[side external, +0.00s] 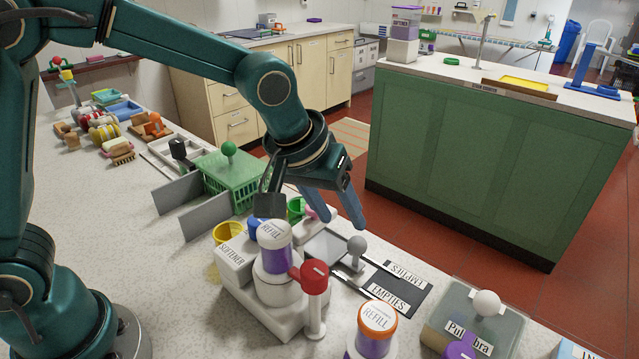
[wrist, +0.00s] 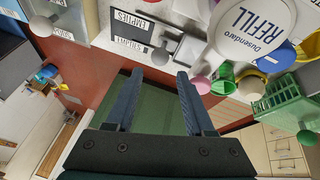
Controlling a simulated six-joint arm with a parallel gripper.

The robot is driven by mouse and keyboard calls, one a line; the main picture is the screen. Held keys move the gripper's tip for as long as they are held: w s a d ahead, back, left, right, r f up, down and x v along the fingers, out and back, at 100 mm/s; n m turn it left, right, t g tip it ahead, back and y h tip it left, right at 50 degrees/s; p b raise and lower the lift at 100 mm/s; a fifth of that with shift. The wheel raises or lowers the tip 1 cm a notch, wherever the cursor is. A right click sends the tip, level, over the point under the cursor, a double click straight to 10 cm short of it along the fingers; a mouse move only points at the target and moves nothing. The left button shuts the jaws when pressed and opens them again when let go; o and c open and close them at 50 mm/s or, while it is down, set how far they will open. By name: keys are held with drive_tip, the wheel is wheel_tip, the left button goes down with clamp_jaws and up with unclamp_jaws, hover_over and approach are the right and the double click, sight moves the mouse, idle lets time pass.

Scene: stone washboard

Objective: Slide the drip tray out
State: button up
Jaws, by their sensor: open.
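The drip tray (side external: 324,243) is a flat grey tray beside the white dispenser (side external: 270,305). A grey ball knob (side external: 357,244) stands at its outer end. In the wrist view the knob (wrist: 160,57) shows just beyond my fingertips, between them from side to side, with the tray (wrist: 188,50) to its right. My gripper (side external: 346,219) hangs over the knob, with its two blue fingers apart and empty. It also shows open in the wrist view (wrist: 160,72). I cannot tell how far the tips are from the knob. The dispenser partly hides the tray.
A purple and white refill bottle (side external: 274,246) and a red-topped post (side external: 314,278) stand close by. The black EMPTIES mat (side external: 405,283) lies flat beyond the knob. A green basket (side external: 230,180) and a clear lidded box (side external: 470,325) stand on either side.

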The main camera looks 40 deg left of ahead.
sight(354, 242)
drive_tip(key=x, duration=0.8)
drive_tip(key=shift+w+f, duration=0.1)
clamp_jaws()
idle(1.3)
